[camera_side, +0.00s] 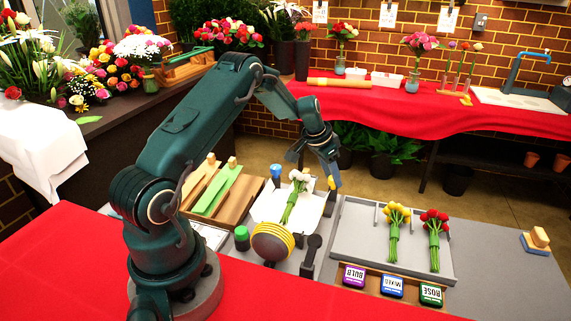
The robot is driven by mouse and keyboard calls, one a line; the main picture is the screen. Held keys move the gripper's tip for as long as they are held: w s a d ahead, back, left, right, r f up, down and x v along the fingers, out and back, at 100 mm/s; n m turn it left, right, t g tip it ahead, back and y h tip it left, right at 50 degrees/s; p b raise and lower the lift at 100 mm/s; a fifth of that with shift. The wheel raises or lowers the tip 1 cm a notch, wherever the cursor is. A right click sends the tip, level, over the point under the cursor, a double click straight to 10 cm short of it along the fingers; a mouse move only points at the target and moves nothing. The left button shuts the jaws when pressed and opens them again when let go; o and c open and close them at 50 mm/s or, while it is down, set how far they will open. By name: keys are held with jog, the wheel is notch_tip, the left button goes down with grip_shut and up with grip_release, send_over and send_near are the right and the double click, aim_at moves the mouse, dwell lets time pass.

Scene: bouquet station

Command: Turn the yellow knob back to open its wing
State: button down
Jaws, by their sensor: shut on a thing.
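The yellow knob (331,183) shows as a small yellow patch at the tips of my gripper (331,178). My gripper reaches down from the upper left and is shut on the knob; the fingers hide most of it. A white sheet or panel (268,207) lies beside and below the knob, with a bunch of white flowers with green stems (291,208) on it. I cannot make out the wing's edges or its angle. A blue knob (275,170) stands upright at the left side of the sheet.
A yellow-banded spool (271,243), a green-capped jar (241,236) and a dark upright lever (311,252) stand in front of the sheet. A grey tray (352,240) with yellow and red bunches lies to the right. Green and wooden strips (218,192) lie left.

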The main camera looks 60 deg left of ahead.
jog(key=c, duration=0.5)
grip_release()
jog(key=shift+r, duration=0.1)
jog(key=shift+v, duration=2.5)
